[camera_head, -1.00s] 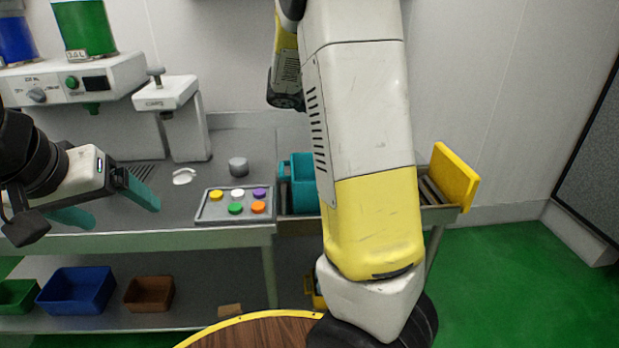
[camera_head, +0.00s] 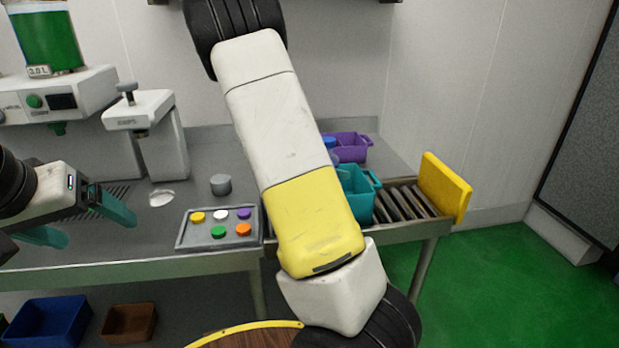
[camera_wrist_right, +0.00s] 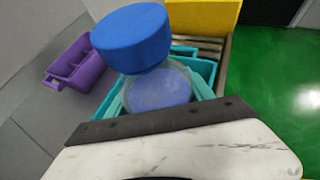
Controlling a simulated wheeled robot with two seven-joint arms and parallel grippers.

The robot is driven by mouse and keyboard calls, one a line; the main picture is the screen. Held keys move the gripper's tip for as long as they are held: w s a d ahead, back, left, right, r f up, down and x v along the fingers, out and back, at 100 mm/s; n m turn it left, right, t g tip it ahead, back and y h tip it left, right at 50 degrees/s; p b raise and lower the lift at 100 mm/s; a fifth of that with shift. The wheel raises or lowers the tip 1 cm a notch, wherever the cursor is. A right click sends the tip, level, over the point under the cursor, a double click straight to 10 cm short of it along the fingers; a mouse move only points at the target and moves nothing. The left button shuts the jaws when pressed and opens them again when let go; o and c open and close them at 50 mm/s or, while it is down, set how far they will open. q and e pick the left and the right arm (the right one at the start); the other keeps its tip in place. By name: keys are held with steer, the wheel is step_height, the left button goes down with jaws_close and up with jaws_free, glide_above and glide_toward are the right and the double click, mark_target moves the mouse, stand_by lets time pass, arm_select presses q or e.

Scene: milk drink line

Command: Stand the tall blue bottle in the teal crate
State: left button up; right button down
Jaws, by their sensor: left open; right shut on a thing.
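The tall blue bottle (camera_wrist_right: 158,93), with a blue cap, is between the teal fingers of my right gripper (camera_wrist_right: 160,88), which is shut on it. In the head view its cap (camera_head: 329,141) shows just past my right arm, which hides the rest of that gripper. The teal crate (camera_head: 358,192) stands on the rollers, partly behind my arm. In the right wrist view the crate (camera_wrist_right: 206,69) shows behind the bottle. The bottle's base is hidden, so I cannot tell whether it is inside the crate. My left gripper (camera_head: 85,222) is open and empty over the left counter.
A purple crate (camera_head: 352,148) stands behind the teal crate. A yellow end plate (camera_head: 444,187) closes the roller track (camera_head: 405,203) on the right. A button panel (camera_head: 217,240) and a small grey cylinder (camera_head: 221,184) are left of my right arm. Dispensers stand at the back left.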

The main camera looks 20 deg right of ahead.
steer(key=shift+f, duration=2.35)
steer(key=shift+f, duration=0.15)
steer(key=c, duration=0.7)
jaws_free()
steer(key=shift+o, duration=0.2)
steer(key=shift+r, duration=0.2)
steer(key=v, duration=1.1)
steer(key=s+a+r+m+g+y, duration=0.1)
steer(key=s+a+m+y, duration=0.1)
steer(key=s+m+y, duration=0.3)
steer(key=s+a+r+m+g+y, duration=0.1)
steer(key=s+a+r+m+y, duration=0.1)
steer(key=s+m, duration=0.35)
steer(key=s+a+r+m+t+y, duration=0.4)
steer(key=s+a+r+m+y, duration=0.3)
steer(key=s+a+r+m, duration=0.3)
steer(key=shift+s+a+r+t, duration=0.15)
steer(key=shift+s+r+t, duration=0.25)
steer(key=shift+s+r, duration=0.25)
